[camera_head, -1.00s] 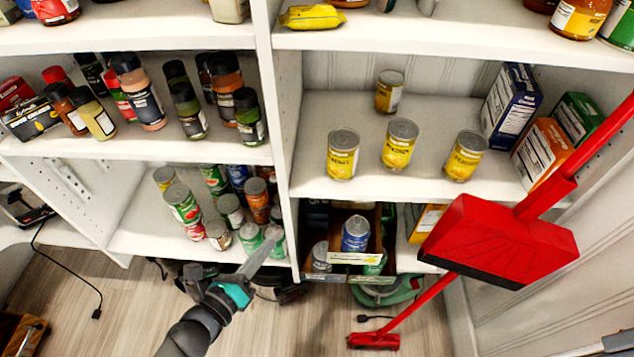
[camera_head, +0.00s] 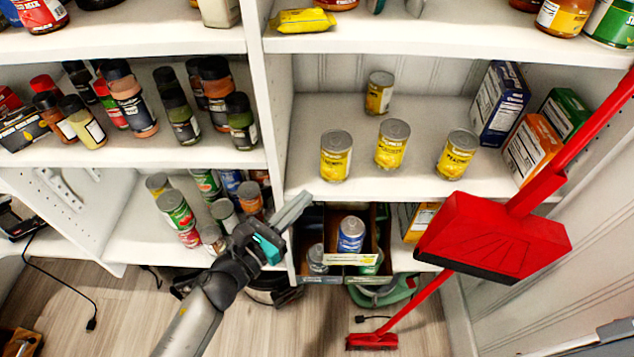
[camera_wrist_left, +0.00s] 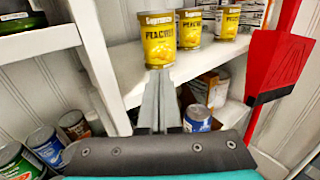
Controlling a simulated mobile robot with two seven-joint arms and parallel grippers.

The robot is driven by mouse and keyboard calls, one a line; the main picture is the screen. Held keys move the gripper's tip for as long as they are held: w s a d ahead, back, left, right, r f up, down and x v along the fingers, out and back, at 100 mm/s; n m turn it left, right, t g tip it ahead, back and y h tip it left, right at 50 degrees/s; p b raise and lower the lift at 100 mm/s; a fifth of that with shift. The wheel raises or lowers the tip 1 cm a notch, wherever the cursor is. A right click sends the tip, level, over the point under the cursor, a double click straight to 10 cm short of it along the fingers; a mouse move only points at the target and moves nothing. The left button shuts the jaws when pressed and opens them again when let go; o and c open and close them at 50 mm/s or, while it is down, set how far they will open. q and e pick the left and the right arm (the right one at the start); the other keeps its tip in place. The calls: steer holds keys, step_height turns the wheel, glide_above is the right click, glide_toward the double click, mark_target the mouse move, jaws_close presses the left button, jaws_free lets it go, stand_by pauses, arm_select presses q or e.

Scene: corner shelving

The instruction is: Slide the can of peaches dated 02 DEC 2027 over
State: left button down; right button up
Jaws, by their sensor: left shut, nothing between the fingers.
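Three yellow peach cans stand upright along the front of the middle right shelf: a left can (camera_head: 336,156), a middle can (camera_head: 392,144) and a right can (camera_head: 456,154). A fourth yellow can (camera_head: 379,93) stands behind them. The dates are too small to read. My left gripper (camera_head: 303,201) is shut and empty, just below and left of the left can. In the left wrist view its fingers (camera_wrist_left: 158,92) point at the base of the left can (camera_wrist_left: 157,40); I cannot tell whether they touch.
The shelf board (camera_head: 400,185) has bare room between the cans. Boxes (camera_head: 505,102) stand at its right end. A crate with cans (camera_head: 352,258) sits below, and a white upright (camera_head: 273,130) borders the left.

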mark_target(327, 175)
arm_select(q)
steer(key=shift+x, duration=2.75)
